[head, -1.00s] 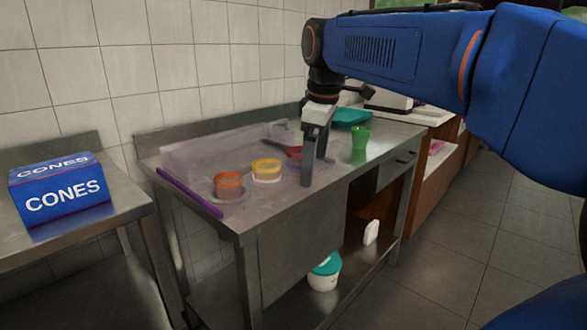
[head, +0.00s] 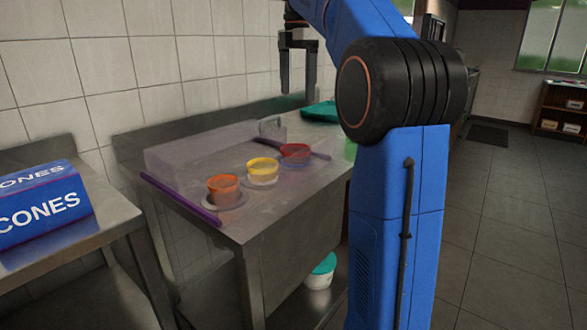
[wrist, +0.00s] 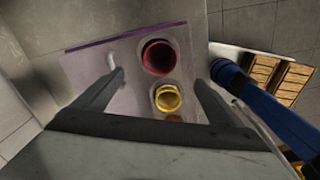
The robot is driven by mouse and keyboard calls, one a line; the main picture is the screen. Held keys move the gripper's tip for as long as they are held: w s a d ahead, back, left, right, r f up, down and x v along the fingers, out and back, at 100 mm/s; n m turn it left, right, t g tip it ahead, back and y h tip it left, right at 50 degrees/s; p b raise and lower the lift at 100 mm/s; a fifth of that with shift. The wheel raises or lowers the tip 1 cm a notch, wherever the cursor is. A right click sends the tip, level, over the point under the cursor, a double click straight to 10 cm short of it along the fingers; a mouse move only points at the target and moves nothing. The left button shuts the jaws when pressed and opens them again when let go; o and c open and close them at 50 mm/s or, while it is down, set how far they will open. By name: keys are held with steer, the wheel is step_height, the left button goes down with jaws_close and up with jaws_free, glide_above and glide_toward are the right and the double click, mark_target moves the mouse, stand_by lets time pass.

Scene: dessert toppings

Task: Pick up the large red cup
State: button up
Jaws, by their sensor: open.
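A red cup (head: 295,152) stands on the metal table, at the far right end of a row of three. A yellow cup (head: 262,168) is in the middle and an orange cup (head: 223,187) is nearest. In the wrist view the red cup (wrist: 158,57) looks largest, with the yellow cup (wrist: 168,99) below it. My gripper (head: 298,90) is open and empty, fingers pointing down, raised well above the table towards the wall. In the wrist view the red cup lies ahead between the two fingers, apart from them.
A clear guard with a handle (head: 270,127) stands beside the cups on the wall side. A purple strip (head: 180,199) edges the left end. A teal tray (head: 319,112) is at the back. A green cup (head: 350,149) is partly hidden by my arm. A blue CONES box (head: 40,207) sits left.

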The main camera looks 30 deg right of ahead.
step_height(320, 180, down, 16)
steer(key=shift+a+f, duration=0.25)
steer(key=shift+s, duration=0.1)
steer(key=c, duration=1.5)
